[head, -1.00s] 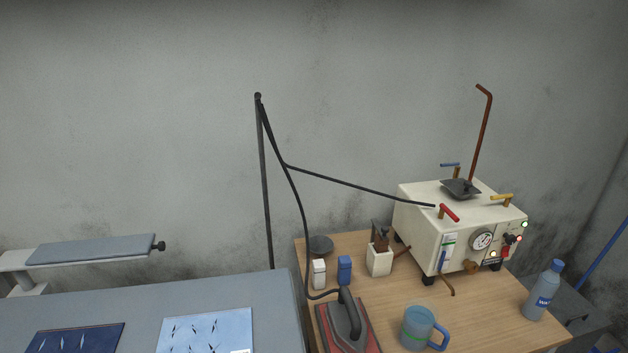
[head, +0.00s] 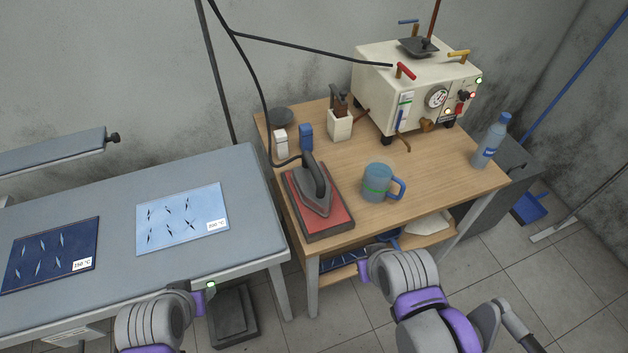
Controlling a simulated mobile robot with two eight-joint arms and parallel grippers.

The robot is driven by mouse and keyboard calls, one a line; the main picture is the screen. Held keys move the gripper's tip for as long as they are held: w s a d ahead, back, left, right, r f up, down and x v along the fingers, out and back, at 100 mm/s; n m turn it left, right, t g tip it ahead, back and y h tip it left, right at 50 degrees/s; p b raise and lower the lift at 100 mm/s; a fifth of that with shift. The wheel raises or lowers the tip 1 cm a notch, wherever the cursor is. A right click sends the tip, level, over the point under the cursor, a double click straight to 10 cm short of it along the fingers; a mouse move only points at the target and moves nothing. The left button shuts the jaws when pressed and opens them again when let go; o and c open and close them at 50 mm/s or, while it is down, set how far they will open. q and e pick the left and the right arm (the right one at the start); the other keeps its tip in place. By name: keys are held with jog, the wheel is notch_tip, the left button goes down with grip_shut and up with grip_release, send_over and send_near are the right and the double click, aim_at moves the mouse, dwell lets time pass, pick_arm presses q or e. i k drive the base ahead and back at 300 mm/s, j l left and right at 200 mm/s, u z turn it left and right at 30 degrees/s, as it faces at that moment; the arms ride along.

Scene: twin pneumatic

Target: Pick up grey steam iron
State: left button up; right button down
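The grey steam iron (head: 316,190) rests on a red pad (head: 333,213) at the left front of the wooden table. Its dark handle is on top, and a black cord runs from its back up toward a pole. My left gripper (head: 203,298) is low at the left, in front of the grey ironing board and apart from the iron. My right gripper (head: 364,268) is low at the table's front edge, right of and nearer than the iron, not touching it. Only small purple parts show at the ends of both arms, so their opening is unclear.
A blue mug (head: 377,182) stands close right of the iron. A cream steam boiler (head: 385,80) is at the back, a water bottle (head: 490,140) at the right. The wooden table (head: 440,180) has clear room at its right front. The ironing board (head: 110,240) holds two cloths.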

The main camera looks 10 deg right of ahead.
aim_at(313, 187)
jog(key=u, duration=1.7)
jog(key=z, duration=2.1)
jog(key=i+l, duration=0.15)
jog(key=l, duration=0.3)
jog(key=i+l+u, duration=0.1)
jog(key=l, duration=0.3)
jog(key=i+l, duration=0.1)
jog(key=l, duration=0.35)
jog(key=i+l+u, duration=0.15)
jog(key=l, duration=0.3)
